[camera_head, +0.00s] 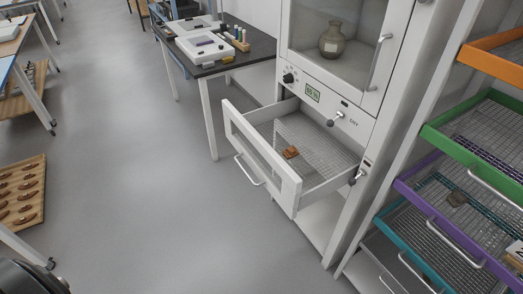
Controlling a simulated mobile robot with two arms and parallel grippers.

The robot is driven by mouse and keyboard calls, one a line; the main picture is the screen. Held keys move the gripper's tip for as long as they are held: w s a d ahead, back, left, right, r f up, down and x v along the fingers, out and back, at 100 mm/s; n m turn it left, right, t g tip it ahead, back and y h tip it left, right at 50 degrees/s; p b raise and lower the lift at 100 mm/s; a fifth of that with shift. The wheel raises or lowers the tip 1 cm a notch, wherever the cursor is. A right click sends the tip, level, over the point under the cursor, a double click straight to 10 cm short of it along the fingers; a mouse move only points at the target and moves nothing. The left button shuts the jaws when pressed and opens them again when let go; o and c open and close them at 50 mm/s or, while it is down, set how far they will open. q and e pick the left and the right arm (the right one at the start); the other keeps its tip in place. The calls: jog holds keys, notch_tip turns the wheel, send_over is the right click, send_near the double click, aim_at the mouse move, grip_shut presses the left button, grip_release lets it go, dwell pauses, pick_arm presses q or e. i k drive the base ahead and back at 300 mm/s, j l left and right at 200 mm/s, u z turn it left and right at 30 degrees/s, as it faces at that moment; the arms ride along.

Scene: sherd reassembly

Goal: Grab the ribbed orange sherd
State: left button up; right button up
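The orange sherd (291,152) lies on the wire mesh floor of an open drawer (262,160) in the white cabinet. It is small in the view, and its ribs are too small to make out clearly. The drawer is pulled out to the left and has a clear front panel with a bar handle. Neither of my grippers shows in the head view.
The white cabinet (335,85) holds a round grey-brown pot (332,40) behind its upper door. A rack of coloured trays, including a green one (470,155), stands at right. A dark-topped table (250,55) stands behind the drawer. The grey floor left of the drawer is clear.

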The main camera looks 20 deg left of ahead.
aim_at(291, 152)
jog(key=k+z, duration=0.75)
jog(key=i+j, duration=0.05)
jog(key=i, duration=0.05)
